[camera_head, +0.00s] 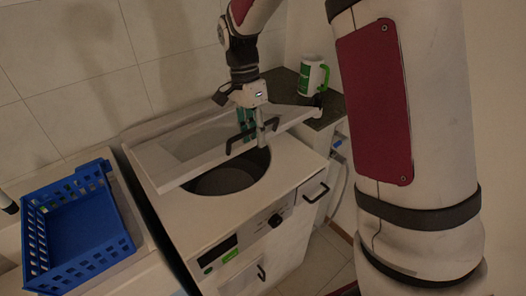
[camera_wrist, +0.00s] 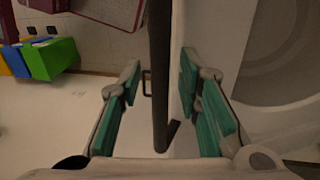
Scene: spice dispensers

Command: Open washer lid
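The washer (camera_head: 240,215) is white, with a control panel on its front. Its lid (camera_head: 165,165) is raised and tilted, so part of the dark round drum opening (camera_head: 225,180) shows beneath it. A black bar handle (camera_head: 236,137) sits on the lid's front edge. My gripper (camera_head: 254,128) is at this handle. In the wrist view, the dark handle bar (camera_wrist: 160,70) runs between the two green-padded fingers of my gripper (camera_wrist: 160,105), with a gap on each side. The fingers are apart. The lid's pale edge (camera_wrist: 182,40) lies beside the right finger, and the drum rim shows farther right.
A blue basket (camera_head: 80,225) stands on the counter left of the washer. A green and white mug (camera_head: 312,75) stands on the dark counter behind right. The tiled wall is close behind. Green and blue boxes (camera_wrist: 50,58) show at the wrist view's left.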

